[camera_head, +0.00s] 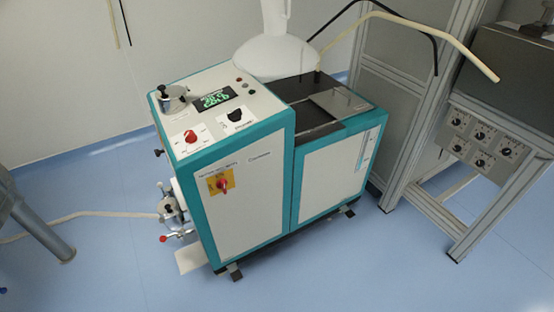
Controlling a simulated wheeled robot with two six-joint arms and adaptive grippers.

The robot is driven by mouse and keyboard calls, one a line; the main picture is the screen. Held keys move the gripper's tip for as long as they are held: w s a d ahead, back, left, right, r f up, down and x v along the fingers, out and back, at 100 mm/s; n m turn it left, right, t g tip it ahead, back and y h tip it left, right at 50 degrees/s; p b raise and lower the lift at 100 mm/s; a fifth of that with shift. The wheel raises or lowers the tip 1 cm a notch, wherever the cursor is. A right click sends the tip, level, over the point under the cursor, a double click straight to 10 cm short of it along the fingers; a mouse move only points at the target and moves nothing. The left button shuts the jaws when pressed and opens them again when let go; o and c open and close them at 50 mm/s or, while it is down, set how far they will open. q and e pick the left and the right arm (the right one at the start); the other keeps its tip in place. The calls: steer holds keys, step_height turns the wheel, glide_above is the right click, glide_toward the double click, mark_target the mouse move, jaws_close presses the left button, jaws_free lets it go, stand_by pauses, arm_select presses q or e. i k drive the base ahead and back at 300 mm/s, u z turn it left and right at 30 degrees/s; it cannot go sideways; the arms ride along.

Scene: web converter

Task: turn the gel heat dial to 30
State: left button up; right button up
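A white and teal machine (245,190) stands in the middle of the head view. Its sloped top panel carries a red knob (191,136), a black dial (235,115) and a lit green display (213,99). A red rotary switch on a yellow plate (221,184) is on the front. At the right, a grey panel (486,140) carries several small black dials. The labels and scales are too small to read, so I cannot tell which dial is the gel heat dial or where it points. Neither of my grippers is in view.
A white vessel (272,50) stands behind the machine, and a grey metal frame (400,90) is at its right. A pale hose (95,214) runs to valves on the machine's left side. Blue floor (330,275) in front is clear.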

mark_target(189, 137)
steer(key=u, duration=0.1)
steer(key=i, duration=1)
steer(key=u, duration=0.4)
